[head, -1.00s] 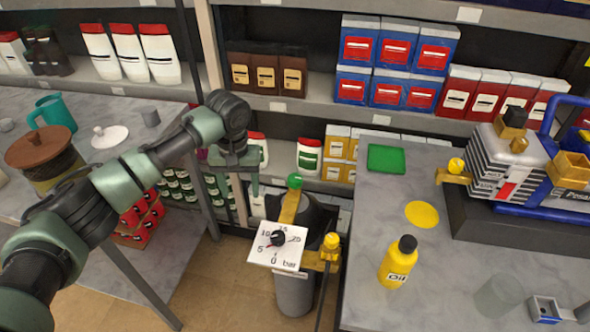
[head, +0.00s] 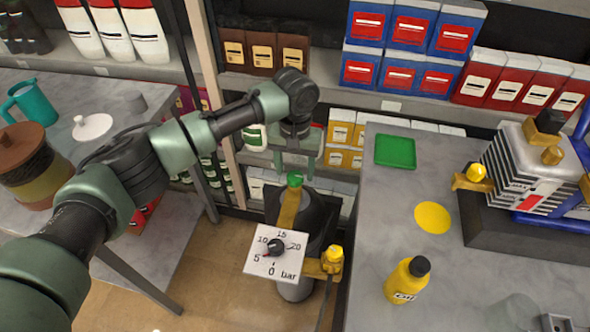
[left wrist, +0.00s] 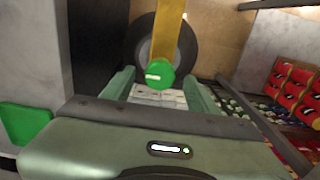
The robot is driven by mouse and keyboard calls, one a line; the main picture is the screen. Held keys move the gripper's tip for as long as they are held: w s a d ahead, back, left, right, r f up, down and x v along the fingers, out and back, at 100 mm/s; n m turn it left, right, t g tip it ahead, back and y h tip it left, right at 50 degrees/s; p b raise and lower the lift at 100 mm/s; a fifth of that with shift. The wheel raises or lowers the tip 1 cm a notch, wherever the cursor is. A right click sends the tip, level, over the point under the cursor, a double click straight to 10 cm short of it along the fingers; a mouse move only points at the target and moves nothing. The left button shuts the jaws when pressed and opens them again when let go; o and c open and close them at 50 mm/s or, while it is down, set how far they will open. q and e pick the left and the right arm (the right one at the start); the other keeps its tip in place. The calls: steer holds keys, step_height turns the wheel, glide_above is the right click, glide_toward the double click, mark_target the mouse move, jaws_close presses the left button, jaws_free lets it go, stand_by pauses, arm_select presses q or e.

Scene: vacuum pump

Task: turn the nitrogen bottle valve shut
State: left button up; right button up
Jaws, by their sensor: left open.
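The nitrogen bottle (head: 318,215) is a dark grey cylinder standing on the floor between the two tables. Its green valve knob (head: 294,179) sits on top of a brass-coloured stem (head: 289,208). A white square gauge (head: 275,256) marked in bar and a yellow knob (head: 334,254) are on its front. My left gripper (head: 295,170) points down just above the green knob, fingers apart. In the left wrist view the green knob (left wrist: 160,74) shows between the two green fingers, with no clear contact. My right gripper is not in view.
The right table (head: 387,222) holds a green pad (head: 395,151), a yellow disc (head: 432,217), a yellow oil bottle (head: 407,281) and the pump (head: 530,165). Shelves with boxes stand behind the bottle. A left table (head: 160,255) carries a teal mug (head: 30,104).

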arm_select(q)
steer(key=shift+f, duration=0.65)
steer(key=shift+w+f, duration=0.15)
steer(key=shift+f, duration=0.35)
jaws_close()
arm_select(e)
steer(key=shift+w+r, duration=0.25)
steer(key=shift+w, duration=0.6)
